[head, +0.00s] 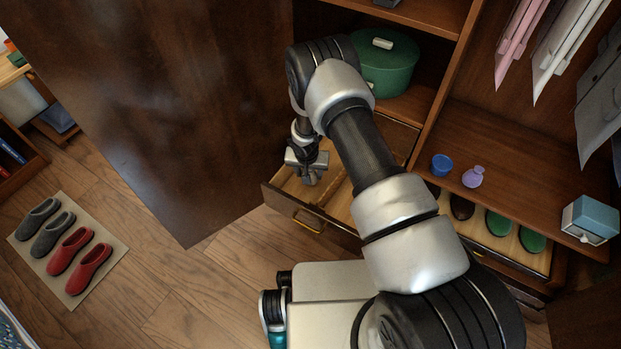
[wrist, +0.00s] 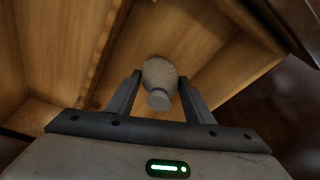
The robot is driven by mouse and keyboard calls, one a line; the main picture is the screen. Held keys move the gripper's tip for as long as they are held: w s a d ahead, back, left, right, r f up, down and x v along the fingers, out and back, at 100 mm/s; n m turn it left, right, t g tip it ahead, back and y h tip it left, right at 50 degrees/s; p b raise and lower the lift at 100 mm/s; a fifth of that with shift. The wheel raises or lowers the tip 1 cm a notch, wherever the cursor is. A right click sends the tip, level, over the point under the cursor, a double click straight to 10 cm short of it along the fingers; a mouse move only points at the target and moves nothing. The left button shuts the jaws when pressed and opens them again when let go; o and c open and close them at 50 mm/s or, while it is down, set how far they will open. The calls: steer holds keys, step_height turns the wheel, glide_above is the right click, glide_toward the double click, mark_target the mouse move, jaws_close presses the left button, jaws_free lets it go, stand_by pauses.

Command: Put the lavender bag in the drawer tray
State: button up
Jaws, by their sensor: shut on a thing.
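My gripper (wrist: 160,80) is shut on a small round grey-beige pouch (wrist: 160,74) with a narrow neck. In the head view my gripper (head: 311,178) is low over the left part of the open wooden drawer (head: 292,207). Wooden dividers split the drawer into compartments, and the wrist view shows bare wood (wrist: 205,40) beneath the pouch. I cannot tell whether the pouch touches it. A small lavender-coloured bag with a tied neck (head: 473,177) stands on the armoire shelf, apart from my gripper. My arm hides part of the drawer.
A blue pot (head: 441,165) stands beside the lavender-coloured bag. A blue-and-white box (head: 590,219) is at the shelf's right. A green round box (head: 386,65) sits behind my arm. The large open door (head: 170,100) stands left of the drawer. Shoes fill a lower drawer (head: 480,235).

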steer(key=shift+f+b, duration=0.3)
steer(key=shift+f, duration=1.1)
steer(key=shift+f, duration=0.1)
steer(key=o, duration=1)
